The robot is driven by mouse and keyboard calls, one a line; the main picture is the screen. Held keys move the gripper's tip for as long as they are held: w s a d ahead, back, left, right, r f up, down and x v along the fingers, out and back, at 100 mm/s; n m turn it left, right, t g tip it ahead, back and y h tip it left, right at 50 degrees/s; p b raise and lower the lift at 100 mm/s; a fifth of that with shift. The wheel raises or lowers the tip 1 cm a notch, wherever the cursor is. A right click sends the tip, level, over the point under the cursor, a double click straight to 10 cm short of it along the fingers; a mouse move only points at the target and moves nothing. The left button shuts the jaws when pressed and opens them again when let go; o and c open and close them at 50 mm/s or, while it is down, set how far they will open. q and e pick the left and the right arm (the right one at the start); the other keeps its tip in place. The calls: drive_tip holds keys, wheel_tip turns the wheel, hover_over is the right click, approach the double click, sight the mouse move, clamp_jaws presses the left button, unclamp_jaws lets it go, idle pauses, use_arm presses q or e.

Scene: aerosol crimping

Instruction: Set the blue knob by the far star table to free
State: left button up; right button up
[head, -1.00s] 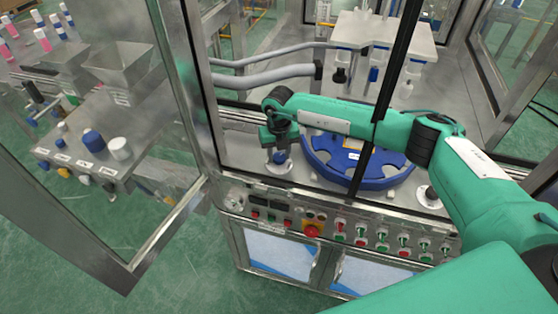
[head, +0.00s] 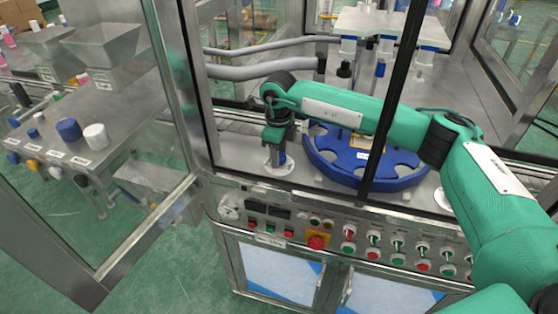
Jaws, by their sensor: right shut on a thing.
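The blue star table (head: 322,168) is a notched disc on the machine deck behind the front window frame. The blue knob (head: 282,159) stands on a round white base at the star table's left side. My right arm reaches in from the right across the star table. My right gripper (head: 279,152) points down over the knob and is shut on it. The fingers hide most of the knob, so its setting cannot be read. My left gripper is out of view.
A dark window post (head: 386,120) stands in front of my right arm. A framed glass door (head: 165,100) is open at the left. The control panel (head: 330,238) with buttons and switches runs along the front. Grey hoses (head: 262,70) lie behind the gripper.

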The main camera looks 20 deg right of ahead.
drive_tip(key=shift+f+n+b, duration=0.15)
drive_tip(key=shift+n+b, duration=0.15)
drive_tip(key=shift+n, duration=0.1)
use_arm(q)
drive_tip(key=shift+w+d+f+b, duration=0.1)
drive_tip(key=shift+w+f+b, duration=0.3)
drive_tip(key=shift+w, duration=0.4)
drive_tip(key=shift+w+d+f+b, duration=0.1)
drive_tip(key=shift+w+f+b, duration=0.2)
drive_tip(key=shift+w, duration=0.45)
use_arm(e)
drive_tip(key=shift+r+n, duration=0.2)
drive_tip(key=shift+n, duration=0.7)
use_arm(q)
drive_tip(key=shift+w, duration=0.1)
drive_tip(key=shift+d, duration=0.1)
use_arm(e)
drive_tip(key=o, duration=1)
